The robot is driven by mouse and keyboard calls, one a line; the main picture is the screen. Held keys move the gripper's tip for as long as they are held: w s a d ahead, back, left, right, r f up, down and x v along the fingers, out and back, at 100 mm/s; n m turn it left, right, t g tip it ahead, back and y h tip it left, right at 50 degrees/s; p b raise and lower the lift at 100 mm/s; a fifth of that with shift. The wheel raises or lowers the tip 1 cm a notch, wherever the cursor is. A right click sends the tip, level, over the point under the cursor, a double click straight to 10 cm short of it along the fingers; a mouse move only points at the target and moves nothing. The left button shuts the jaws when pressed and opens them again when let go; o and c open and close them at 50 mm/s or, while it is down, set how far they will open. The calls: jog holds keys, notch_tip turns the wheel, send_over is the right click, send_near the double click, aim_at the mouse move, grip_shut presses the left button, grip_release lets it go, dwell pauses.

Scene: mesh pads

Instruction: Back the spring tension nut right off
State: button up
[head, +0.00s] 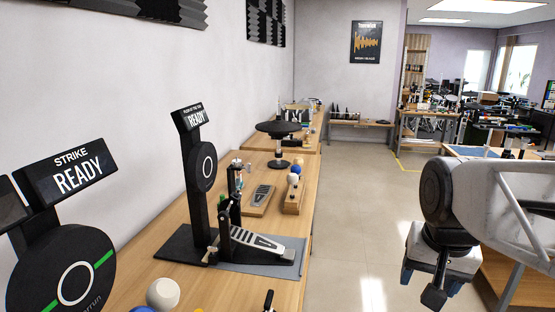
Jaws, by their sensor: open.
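A kick-drum pedal (255,240) with a pale slotted footboard stands on a dark grey mat (278,258) on the wooden bench. Its upright frame (235,205) stands at the footboard's left end, in front of a black strike pad stand (196,190) with a READY sign. A brass-coloured wing piece (209,252) shows low beside the frame. The spring tension nut is too small to make out. My gripper (434,285) hangs at the lower right, over the floor, well apart from the pedal. It is open, and I see nothing between its fingers.
A second strike stand (75,260) fills the near left. Beater balls (163,293) lie at the near edge. Behind the pedal are a small footboard (259,196), a beater rack (293,195) and a round black pad (279,128). Open floor (350,215) lies right of the bench.

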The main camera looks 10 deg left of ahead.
jog(key=w+a+r+m, duration=0.2)
jog(key=w+a+r, duration=0.3)
jog(key=w, duration=0.5)
jog(key=w+a+r+m+g, duration=0.1)
jog(key=w+a+r+m, duration=0.2)
jog(key=w+a, duration=0.55)
jog(key=w+a+r+m, duration=0.2)
jog(key=w+a+r, duration=0.2)
jog(key=w, duration=0.7)
jog(key=m+g, duration=0.1)
jog(key=m, duration=0.7)
send_over(237, 159)
jog(key=f, duration=0.5)
jog(key=shift+d, duration=0.4)
jog(key=shift+w+a+f+m, duration=0.2)
jog(key=shift+a+m, duration=0.1)
jog(key=shift+a, duration=0.2)
jog(key=shift+f, duration=3.9)
